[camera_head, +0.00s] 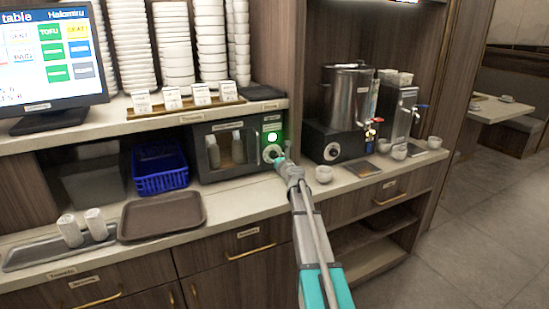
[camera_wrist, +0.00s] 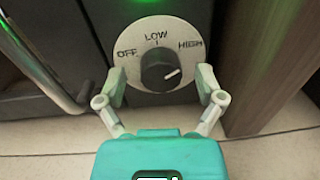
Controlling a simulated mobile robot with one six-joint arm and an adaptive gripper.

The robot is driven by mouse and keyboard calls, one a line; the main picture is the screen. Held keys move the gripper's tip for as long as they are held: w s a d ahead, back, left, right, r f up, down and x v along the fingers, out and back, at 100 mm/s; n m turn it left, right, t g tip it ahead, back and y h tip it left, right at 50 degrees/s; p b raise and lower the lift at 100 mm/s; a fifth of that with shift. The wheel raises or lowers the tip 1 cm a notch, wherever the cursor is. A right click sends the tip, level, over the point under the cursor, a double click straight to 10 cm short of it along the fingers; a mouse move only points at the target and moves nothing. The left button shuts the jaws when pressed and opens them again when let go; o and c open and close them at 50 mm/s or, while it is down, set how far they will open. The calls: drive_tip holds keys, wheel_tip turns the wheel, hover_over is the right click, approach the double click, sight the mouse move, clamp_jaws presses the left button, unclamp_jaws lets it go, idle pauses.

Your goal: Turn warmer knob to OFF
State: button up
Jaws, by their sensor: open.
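The warmer (camera_head: 231,150) is a dark box with a glass window, standing on the counter. Its round white dial plate (camera_wrist: 130,82) reads OFF, LOW and HIGH from left to right. The black knob (camera_wrist: 157,67) sits at the dial's centre, and its white mark points right, on the HIGH side. A green light (camera_head: 272,137) glows above the dial. My gripper (camera_wrist: 161,76) is open in front of the dial, one finger on each side of the knob. I cannot tell whether the fingers touch the plate. In the head view my gripper (camera_head: 280,160) partly hides the dial.
A metal handle (camera_wrist: 45,55) runs left of the dial. A blue basket (camera_head: 160,167) and a brown tray (camera_head: 162,217) lie to the left. A steel urn on a black base (camera_head: 333,143) and white cups (camera_head: 323,174) stand to the right.

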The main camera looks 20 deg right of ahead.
drive_tip(key=c, duration=1.2)
drive_tip(key=shift+o, duration=0.2)
drive_tip(key=shift+n, duration=0.6)
drive_tip(key=n, duration=0.4)
drive_tip(key=shift+b, duration=0.3)
drive_tip(key=n, duration=0.7)
drive_tip(key=shift+t+y, duration=0.3)
drive_tip(key=shift+y, duration=0.1)
drive_tip(key=n, duration=0.6)
drive_tip(key=shift+f+n+b, duration=0.1)
drive_tip(key=shift+n+b, duration=0.25)
drive_tip(key=shift+n, duration=0.05)
drive_tip(key=n, duration=0.6)
drive_tip(key=shift+y, duration=0.4)
